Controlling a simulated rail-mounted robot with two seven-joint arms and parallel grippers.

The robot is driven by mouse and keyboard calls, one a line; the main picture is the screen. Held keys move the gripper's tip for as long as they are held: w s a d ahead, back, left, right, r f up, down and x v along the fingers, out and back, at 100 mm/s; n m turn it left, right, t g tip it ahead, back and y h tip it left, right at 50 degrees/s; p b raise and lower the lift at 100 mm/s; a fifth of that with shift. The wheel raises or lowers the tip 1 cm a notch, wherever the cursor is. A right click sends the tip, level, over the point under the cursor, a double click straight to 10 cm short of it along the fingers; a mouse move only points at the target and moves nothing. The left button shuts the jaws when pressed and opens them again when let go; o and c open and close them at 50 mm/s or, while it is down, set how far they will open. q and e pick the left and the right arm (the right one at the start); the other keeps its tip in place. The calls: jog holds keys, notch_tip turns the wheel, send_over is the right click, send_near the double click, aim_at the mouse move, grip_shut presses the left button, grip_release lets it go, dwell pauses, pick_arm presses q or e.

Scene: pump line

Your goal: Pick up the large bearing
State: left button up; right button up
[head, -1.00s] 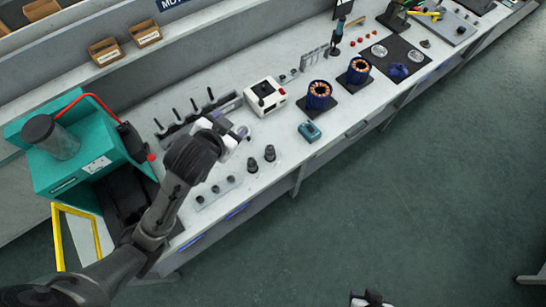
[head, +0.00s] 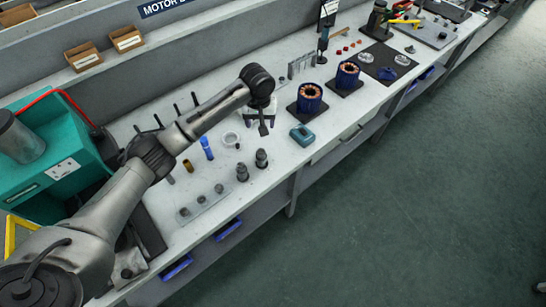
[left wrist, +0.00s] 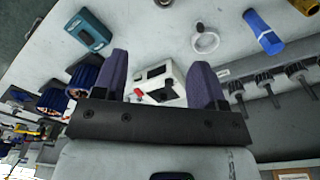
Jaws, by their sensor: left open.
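A pale ring (head: 231,139), which looks like the large bearing, lies flat on the bench. It also shows in the left wrist view (left wrist: 205,40), outside the fingers and beyond their tips. My left gripper (head: 263,127) is above the bench, right of the ring and in front of a white box. In the left wrist view its two purple fingers (left wrist: 160,60) are spread with nothing gripped, and the white box (left wrist: 160,82) shows between them. My right gripper is not in view.
A blue cylinder (head: 207,149) and a brass piece (head: 188,166) stand left of the ring. Two dark stepped parts (head: 262,158) stand in front. A teal device (head: 302,135) and copper-wound stators (head: 309,98) are to the right. A plate with small round parts (head: 203,200) lies near the front edge.

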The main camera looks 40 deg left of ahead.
pick_arm(q)
jog(key=n, duration=0.2)
jog(key=n+b, duration=0.1)
jog(key=n, duration=0.2)
send_over(261, 152)
jog(key=shift+g, duration=0.3)
notch_tip(261, 152, down, 8)
jog(key=shift+d+f, duration=0.1)
jog(key=shift+f, duration=0.15)
notch_tip(261, 152, down, 5)
jog(key=shift+s+r+b, duration=0.15)
jog(key=shift+r+b, duration=0.05)
jog(key=shift+b, duration=0.5)
jog(key=shift+f, duration=0.3)
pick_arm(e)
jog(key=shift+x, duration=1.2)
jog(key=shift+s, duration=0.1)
pick_arm(q)
jog(key=shift+c, duration=0.4)
jog(key=c, duration=0.7)
